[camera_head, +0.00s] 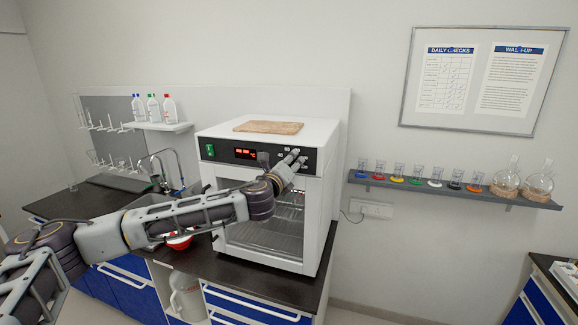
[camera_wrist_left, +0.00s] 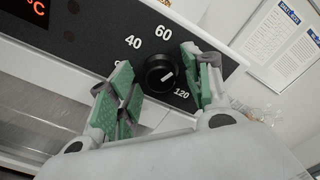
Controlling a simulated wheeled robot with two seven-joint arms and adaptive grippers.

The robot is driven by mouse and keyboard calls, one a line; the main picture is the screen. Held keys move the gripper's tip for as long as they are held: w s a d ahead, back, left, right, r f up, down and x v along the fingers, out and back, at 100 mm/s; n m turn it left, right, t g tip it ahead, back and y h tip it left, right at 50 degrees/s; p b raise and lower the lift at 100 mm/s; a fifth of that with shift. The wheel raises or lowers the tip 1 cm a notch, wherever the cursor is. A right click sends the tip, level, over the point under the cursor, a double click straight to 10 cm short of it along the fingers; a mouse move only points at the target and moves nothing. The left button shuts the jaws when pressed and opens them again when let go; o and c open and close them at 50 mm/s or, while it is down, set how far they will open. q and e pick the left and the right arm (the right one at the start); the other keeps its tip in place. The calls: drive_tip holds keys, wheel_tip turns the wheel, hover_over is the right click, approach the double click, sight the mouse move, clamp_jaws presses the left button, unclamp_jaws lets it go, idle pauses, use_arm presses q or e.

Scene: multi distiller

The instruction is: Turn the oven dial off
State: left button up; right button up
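The oven (camera_head: 265,255) is a white box with a glass door and a black control panel along its top front. Its dial (camera_wrist_left: 160,74) is a round black knob with a white line, between the printed numbers 40, 60 and 120 in the left wrist view. My left gripper (camera_head: 296,158) is at the right part of the panel in the head view, hiding the dial there. In the left wrist view its green-padded fingers (camera_wrist_left: 160,88) are open on either side of the dial, with gaps between pads and knob. My right gripper is not in view.
A red digital display (camera_head: 245,154) and a green switch (camera_head: 210,150) are on the panel's left. A wooden board (camera_head: 269,127) lies on the oven. A wall shelf (camera_head: 450,190) with glassware is at the right. A red-and-white object (camera_head: 179,241) sits beside the oven.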

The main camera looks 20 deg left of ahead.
use_arm(q)
drive_tip(key=c, duration=0.9)
drive_tip(key=shift+o, duration=0.2)
